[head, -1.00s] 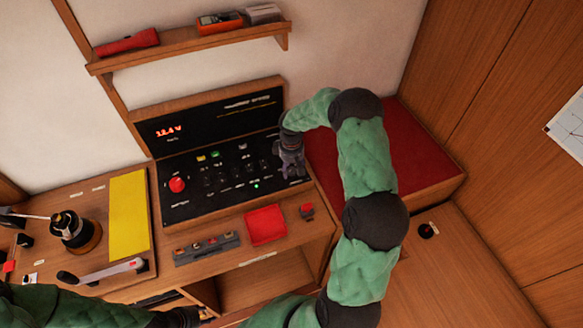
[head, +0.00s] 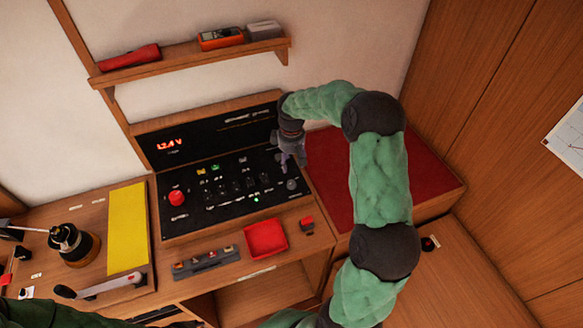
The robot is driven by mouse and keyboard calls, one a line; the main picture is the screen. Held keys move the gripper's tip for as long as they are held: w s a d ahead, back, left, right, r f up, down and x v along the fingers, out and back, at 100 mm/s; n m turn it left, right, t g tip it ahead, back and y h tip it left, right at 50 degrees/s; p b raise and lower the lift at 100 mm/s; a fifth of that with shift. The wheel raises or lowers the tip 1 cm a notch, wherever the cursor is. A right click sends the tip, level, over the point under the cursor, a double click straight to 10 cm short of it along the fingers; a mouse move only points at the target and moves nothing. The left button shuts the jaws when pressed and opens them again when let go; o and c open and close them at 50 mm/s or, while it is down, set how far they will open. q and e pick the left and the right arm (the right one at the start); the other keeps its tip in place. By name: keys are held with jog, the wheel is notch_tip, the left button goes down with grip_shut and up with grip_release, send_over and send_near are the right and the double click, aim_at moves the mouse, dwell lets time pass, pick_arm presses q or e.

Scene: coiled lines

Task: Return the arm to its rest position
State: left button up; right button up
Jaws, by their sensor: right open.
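My right arm, in a green quilted sleeve with dark joints, rises from the bottom of the head view and bends over to the left at the top. My right gripper (head: 291,158) is open and points down over the right end of the black switch panel (head: 225,217). I see nothing held between its fingers. Whether the fingertips touch the panel I cannot tell. My left arm shows only as a green sleeve at the bottom left edge; its fingers cannot be made out.
A red tray (head: 265,239) and a strip of fuses (head: 207,260) lie in front of the panel. A red cushion (head: 385,175) is right of it. A shelf (head: 190,53) hangs above. A winch (head: 73,243) and a yellow sheet (head: 127,229) are at left.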

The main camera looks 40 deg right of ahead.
jog(key=shift+r, duration=0.25)
dwell(0.4)
